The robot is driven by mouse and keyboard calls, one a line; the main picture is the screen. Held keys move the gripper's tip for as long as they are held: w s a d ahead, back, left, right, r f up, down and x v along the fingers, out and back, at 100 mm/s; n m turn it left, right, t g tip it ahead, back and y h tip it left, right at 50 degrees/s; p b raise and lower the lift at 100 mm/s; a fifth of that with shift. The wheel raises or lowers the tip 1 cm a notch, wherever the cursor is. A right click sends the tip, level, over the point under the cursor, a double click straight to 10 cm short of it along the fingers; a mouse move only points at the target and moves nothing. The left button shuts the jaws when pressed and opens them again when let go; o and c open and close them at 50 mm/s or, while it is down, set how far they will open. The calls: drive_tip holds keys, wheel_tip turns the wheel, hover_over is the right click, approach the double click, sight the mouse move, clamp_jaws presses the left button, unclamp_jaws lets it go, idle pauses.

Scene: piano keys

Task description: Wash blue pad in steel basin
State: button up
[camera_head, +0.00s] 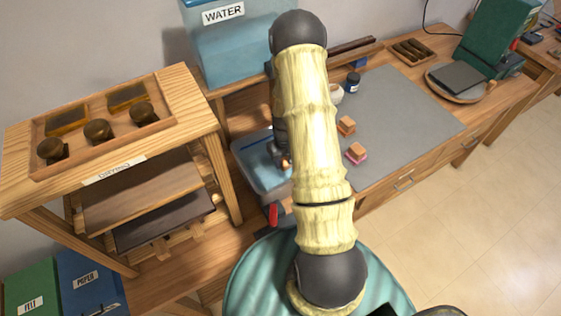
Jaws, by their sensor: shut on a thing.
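The steel basin (246,157) stands left of the grey mat, with bluish water in it. My gripper (285,158) is over the right part of the basin, mostly hidden behind my own arm. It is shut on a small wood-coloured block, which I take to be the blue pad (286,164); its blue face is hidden. I cannot tell whether the pad touches the water. Two other wood-backed pads, one pink (356,153) and one orange (347,126), sit on the mat.
A blue WATER tank (235,45) stands behind the basin. A wooden drying rack (110,150) with a tray of round knobs is at left. The grey mat (410,120) is mostly clear. A dark jar (352,83) and a green machine (495,40) stand farther right.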

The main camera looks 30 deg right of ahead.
drive_tip(key=shift+d, duration=0.9)
drive_tip(key=shift+a, duration=2.05)
drive_tip(key=shift+d, duration=0.15)
drive_tip(key=shift+d, duration=1.9)
drive_tip(key=shift+a, duration=0.1)
drive_tip(key=shift+a, duration=1.95)
drive_tip(key=shift+d, duration=0.15)
